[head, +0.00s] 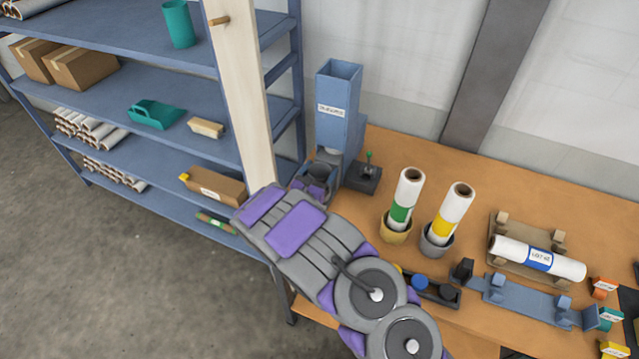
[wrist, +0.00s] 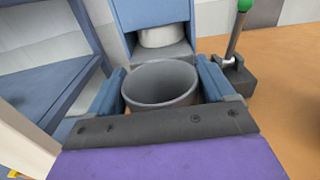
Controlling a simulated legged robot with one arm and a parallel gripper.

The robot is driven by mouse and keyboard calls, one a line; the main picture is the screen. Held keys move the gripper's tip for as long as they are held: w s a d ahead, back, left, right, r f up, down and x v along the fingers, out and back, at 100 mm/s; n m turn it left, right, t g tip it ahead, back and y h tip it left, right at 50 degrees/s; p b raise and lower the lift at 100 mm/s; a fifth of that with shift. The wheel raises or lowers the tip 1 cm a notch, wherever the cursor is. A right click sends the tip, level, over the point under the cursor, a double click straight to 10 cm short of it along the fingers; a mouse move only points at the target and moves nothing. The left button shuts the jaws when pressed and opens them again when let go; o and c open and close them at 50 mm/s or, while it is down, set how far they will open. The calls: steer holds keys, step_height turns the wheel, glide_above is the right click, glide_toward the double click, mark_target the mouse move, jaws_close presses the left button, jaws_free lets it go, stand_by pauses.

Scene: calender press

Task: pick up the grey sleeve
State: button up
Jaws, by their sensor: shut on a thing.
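The grey sleeve (wrist: 160,84) is a round, open-topped grey piece. In the wrist view it stands between the two blue fingers of my gripper (wrist: 164,90), which are shut on it. Its inside looks empty, though its bottom is not clear to see. In the head view the sleeve (head: 320,171) shows just under the blue hopper tower, with my gripper (head: 317,184) partly hidden behind my own purple and grey arm. I cannot tell whether the sleeve rests on something or hangs free.
The labelled blue hopper (head: 338,105) stands right behind the sleeve. A green-knobbed lever (head: 368,170) is close on the right. A pale post (head: 245,100) and blue shelving (head: 160,85) are on the left. Green-banded (head: 402,200) and yellow-banded (head: 454,210) rolls stand in pots on the wooden table.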

steer(key=shift+r, duration=0.1)
steer(key=shift+r, duration=0.45)
steer(key=r, duration=0.2)
steer(key=shift+s+a+r+p, duration=0.1)
steer(key=shift+s+r+p, duration=0.25)
steer(key=shift+r, duration=0.05)
steer(key=s+r+p, duration=0.1)
steer(key=s, duration=1.4)
steer(key=shift+s+d, duration=0.15)
steer(key=shift+d, duration=0.25)
